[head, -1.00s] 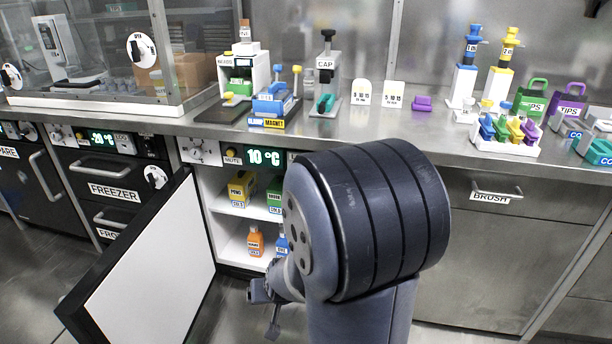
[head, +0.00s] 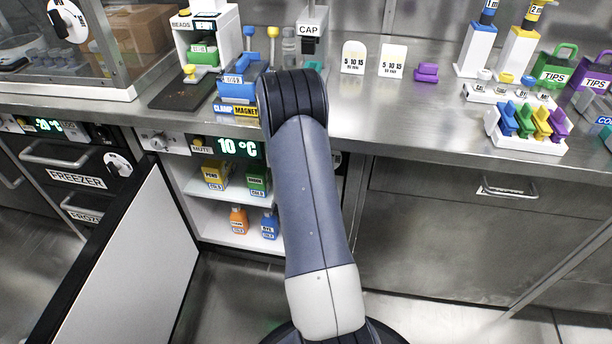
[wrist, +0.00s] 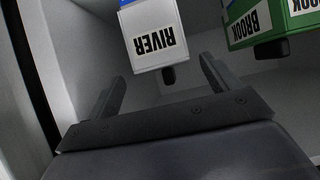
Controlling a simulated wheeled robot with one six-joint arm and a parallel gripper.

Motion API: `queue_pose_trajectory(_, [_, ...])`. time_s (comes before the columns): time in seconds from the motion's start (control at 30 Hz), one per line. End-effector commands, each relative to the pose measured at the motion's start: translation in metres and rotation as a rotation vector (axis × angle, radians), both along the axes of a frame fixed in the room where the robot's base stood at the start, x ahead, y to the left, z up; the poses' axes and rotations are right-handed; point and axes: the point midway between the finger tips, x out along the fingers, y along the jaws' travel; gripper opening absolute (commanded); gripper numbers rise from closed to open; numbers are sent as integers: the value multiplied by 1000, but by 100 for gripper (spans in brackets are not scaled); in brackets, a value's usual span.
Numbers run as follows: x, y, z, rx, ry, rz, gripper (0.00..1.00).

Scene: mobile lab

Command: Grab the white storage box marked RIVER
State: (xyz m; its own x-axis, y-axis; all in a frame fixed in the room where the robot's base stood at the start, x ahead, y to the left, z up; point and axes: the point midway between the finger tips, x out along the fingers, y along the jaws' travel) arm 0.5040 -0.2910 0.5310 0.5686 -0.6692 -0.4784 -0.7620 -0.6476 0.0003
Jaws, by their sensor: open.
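The white storage box (wrist: 152,38) marked RIVER shows upside down at the top of the wrist view, with a bit of blue at its upper edge. My gripper (wrist: 163,82) is open and empty, its two fingers pointing toward the box. The box front lies between the finger lines and a little beyond the tips; I see no contact. In the head view my arm hides the gripper, and I cannot make out the RIVER box there.
A green box (wrist: 270,20) marked BROOK sits close on the right in the wrist view.

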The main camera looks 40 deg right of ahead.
Motion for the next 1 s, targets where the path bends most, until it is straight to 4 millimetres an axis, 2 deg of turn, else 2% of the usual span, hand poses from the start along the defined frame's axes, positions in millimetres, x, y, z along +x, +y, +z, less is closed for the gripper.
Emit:
queue_pose_trajectory(0.57, [40,-40,-34,0,0,1,84])
queue_pose_trajectory(0.87, [42,-43,-35,1,1,2,84])
queue_pose_trajectory(1.0, [42,-42,-35,1,1,2,73])
